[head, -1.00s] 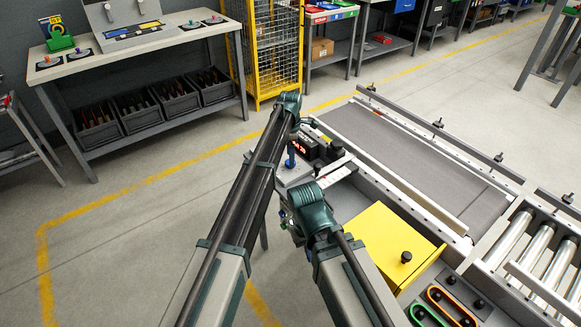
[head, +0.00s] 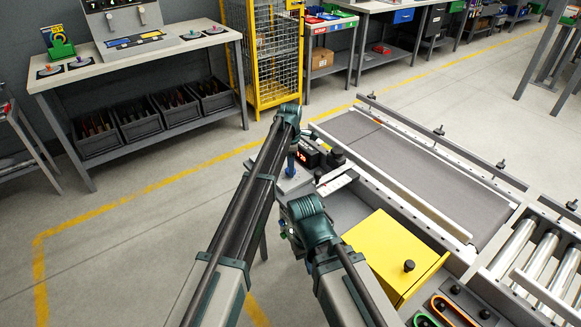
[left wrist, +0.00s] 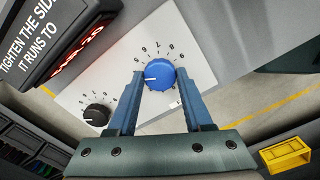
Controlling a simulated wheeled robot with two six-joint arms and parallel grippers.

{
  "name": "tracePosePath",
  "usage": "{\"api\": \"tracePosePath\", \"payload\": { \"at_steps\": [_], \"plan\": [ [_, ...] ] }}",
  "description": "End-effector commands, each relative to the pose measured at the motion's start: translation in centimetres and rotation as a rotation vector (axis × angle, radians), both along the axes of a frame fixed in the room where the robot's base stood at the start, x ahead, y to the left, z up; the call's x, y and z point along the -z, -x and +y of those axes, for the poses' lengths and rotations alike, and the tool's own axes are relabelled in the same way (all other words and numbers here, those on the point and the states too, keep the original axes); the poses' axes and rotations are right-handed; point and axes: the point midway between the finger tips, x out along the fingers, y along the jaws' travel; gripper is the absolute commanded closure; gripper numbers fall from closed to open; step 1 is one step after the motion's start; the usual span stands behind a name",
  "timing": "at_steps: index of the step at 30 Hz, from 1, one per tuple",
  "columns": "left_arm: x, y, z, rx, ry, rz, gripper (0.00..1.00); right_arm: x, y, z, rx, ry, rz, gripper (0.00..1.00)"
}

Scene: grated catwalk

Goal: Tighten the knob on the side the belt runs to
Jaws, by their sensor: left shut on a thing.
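In the left wrist view a blue knob (left wrist: 160,74) with a white mark pointing left sits on a white numbered plate (left wrist: 190,45). My left gripper (left wrist: 161,80) is shut on this knob, one blue finger on each side. A smaller black knob (left wrist: 97,115) is on the same plate, apart from the fingers. A dark sign box (left wrist: 62,35) beside the plate reads "tighten the side it runs to" and has red digits. In the head view the grey belt (head: 420,170) lies right of the box's red display (head: 307,154). My right gripper is hidden behind its arm.
A yellow box (head: 385,250) with a black knob stands near the right arm. Metal rollers (head: 530,255) continue the conveyor at the right. A workbench (head: 140,55) with dark bins stands at the back left. Open floor (head: 130,240) lies at the left.

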Motion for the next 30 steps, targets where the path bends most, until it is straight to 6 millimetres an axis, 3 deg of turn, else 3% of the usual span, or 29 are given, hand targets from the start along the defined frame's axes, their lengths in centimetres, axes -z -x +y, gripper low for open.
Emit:
{"api": "tracePosePath", "payload": {
  "at_steps": [11,30],
  "plan": [
    [0.0,-0.01,0.0,0.109,0.0,0.0,1.0,0.0,0.0,0.0,0.0,0.0,0.0,1.0],
    [0.0,-0.01,-0.01,0.695,0.0,0.0,1.0,0.0,0.0,0.0,0.0,0.0,0.0,1.0]
  ]
}}
